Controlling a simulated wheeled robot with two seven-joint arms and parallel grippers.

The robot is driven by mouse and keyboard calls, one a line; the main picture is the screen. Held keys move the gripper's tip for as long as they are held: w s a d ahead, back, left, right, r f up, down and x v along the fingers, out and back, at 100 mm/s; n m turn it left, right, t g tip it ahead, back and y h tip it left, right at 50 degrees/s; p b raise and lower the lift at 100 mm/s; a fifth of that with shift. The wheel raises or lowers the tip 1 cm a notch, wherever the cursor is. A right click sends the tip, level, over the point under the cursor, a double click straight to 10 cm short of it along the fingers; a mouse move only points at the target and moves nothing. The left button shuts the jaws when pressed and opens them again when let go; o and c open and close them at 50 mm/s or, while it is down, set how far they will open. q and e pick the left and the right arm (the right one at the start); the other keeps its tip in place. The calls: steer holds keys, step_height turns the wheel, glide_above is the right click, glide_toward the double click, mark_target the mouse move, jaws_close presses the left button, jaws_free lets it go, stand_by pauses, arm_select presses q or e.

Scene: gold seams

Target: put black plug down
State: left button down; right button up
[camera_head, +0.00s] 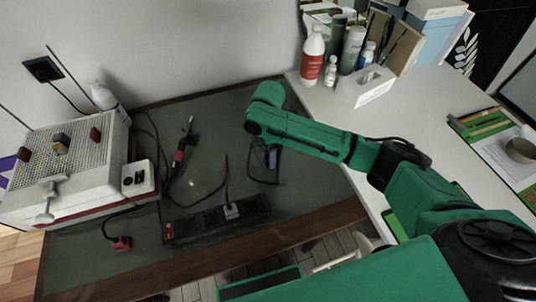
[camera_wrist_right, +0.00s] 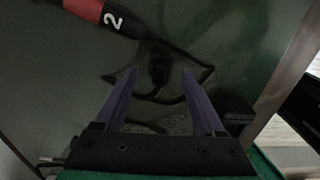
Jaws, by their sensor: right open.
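A black plug (camera_wrist_right: 158,68) on a black cable lies on the dark green mat in the right wrist view. It sits between and slightly beyond the two purple fingertips of my right gripper (camera_wrist_right: 159,76), which are apart with clear gaps on both sides of it. In the head view my right gripper (camera_head: 268,157) points down over the mat, and the green arm above hides most of it. The cable loops beside and below it there; the plug itself is hard to make out. My left gripper is not in view.
A black power strip (camera_head: 205,223) with a grey plug (camera_head: 231,210) lies near the mat's front edge. A red-handled tool (camera_head: 178,158), a red plug (camera_head: 121,243) and a perforated white box (camera_head: 70,165) are left. Bottles (camera_head: 313,55) stand on the white table.

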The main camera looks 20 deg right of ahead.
step_height(320, 180, up, 12)
steer(key=shift+s+f, duration=0.1)
steer(key=shift+f, duration=0.05)
stand_by(0.4)
